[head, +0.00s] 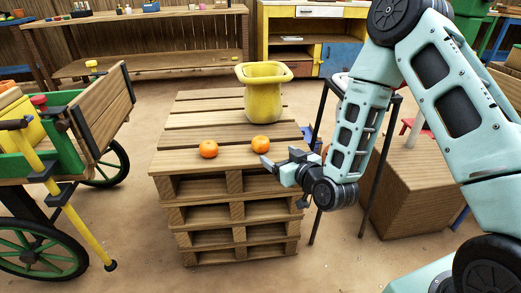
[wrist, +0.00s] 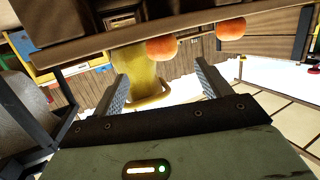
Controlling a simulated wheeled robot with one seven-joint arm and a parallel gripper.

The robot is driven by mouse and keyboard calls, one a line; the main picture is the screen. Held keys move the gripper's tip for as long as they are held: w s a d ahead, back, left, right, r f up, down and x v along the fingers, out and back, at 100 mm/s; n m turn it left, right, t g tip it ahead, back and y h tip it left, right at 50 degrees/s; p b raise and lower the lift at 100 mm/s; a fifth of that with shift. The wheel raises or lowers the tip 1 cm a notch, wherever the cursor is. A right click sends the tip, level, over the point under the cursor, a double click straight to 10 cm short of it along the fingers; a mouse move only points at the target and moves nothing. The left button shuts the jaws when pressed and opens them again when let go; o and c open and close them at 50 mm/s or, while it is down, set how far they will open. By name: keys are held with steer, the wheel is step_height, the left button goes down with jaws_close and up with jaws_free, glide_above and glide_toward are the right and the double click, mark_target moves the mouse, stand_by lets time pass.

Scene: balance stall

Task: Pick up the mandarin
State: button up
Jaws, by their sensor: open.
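Two orange mandarins lie on the slatted top of a wooden pallet stack (head: 188,184). One mandarin (head: 208,149) is left of centre near the front edge. The other mandarin (head: 261,144) is to its right, in front of a yellow flared pot (head: 263,98). My gripper (head: 279,160) is open and empty at the stack's front right edge, close to the right mandarin and not touching it. The wrist view looks upside down. It shows one mandarin (wrist: 161,49) beyond and between the open fingers (wrist: 163,82), and the other mandarin (wrist: 231,29) farther right.
The yellow pot also shows in the wrist view (wrist: 143,78), behind the nearer mandarin. A green and wooden cart (head: 100,100) stands at the left. A wooden crate (head: 415,190) stands at the right, behind my arm. Workbenches line the back. Floor in front is clear.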

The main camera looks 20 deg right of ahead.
mark_target(266, 146)
steer(key=b+x, duration=0.1)
steer(key=x, duration=0.6)
steer(key=shift+w+f, duration=0.1)
steer(key=shift+w, duration=0.05)
steer(key=shift+b+x, duration=1)
steer(key=shift+x, duration=1.85)
steer(key=shift+a, duration=0.2)
steer(key=c, duration=1.1)
